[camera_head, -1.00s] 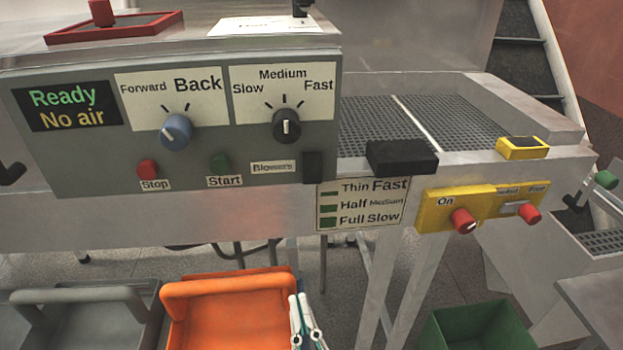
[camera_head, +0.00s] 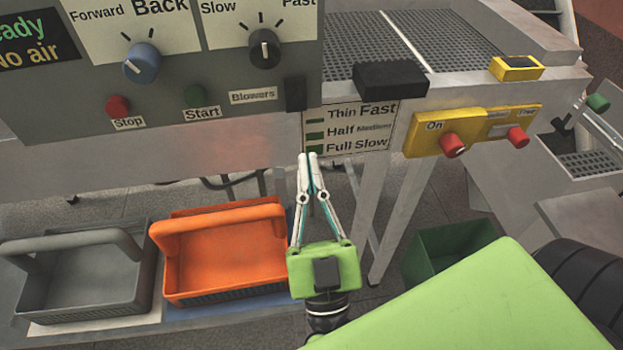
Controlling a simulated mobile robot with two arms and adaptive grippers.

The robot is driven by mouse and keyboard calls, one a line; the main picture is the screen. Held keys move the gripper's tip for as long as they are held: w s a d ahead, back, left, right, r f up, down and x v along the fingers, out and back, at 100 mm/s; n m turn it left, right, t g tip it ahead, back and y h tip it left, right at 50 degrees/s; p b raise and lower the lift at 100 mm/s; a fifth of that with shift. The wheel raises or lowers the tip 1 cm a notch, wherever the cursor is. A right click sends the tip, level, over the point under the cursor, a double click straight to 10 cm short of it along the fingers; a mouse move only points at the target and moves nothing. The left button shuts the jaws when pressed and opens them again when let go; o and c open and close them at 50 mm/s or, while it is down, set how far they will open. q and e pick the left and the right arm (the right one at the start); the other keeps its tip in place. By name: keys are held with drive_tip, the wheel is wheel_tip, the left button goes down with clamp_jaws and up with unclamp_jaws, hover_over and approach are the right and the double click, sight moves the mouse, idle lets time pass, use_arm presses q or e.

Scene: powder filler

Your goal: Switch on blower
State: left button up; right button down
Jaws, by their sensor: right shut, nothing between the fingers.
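The Blowers label (camera_head: 253,96) is on the grey control panel (camera_head: 220,130). The black blower switch (camera_head: 295,93) is just right of that label, at the panel's lower right corner. My right gripper (camera_head: 311,156) is shut and empty, its fingertips pointing up below the switch and in front of the table's front face. The fingertips appear apart from the switch. My left gripper is not in view.
The panel also has a blue knob (camera_head: 142,63), a black knob (camera_head: 264,48), a red Stop button (camera_head: 117,106) and a green Start button (camera_head: 195,96). A yellow box with red knobs (camera_head: 453,145) is to the right. An orange tray (camera_head: 225,255) and a grey tray (camera_head: 75,275) sit below.

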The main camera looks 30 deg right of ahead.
sight(297, 104)
drive_tip(key=w+r, duration=0.1)
drive_tip(key=w, duration=0.1)
drive_tip(key=w+d+p, duration=0.1)
drive_tip(key=w, duration=0.1)
drive_tip(key=w+r+p, duration=0.1)
drive_tip(key=w, duration=0.1)
drive_tip(key=shift+w+d+r, duration=0.25)
drive_tip(key=shift+d+r, duration=0.05)
drive_tip(key=shift+d, duration=0.1)
drive_tip(key=shift+w+d+f, duration=0.15)
drive_tip(key=shift+w+d, duration=0.05)
drive_tip(key=shift+w, duration=0.35)
drive_tip(key=f+t+b, duration=0.1)
drive_tip(key=b, duration=0.2)
drive_tip(key=shift+w+d, duration=0.1)
drive_tip(key=shift+w, duration=0.25)
drive_tip(key=shift+w+r+p, duration=0.1)
drive_tip(key=shift+r+p, duration=0.15)
drive_tip(key=shift+p, duration=0.1)
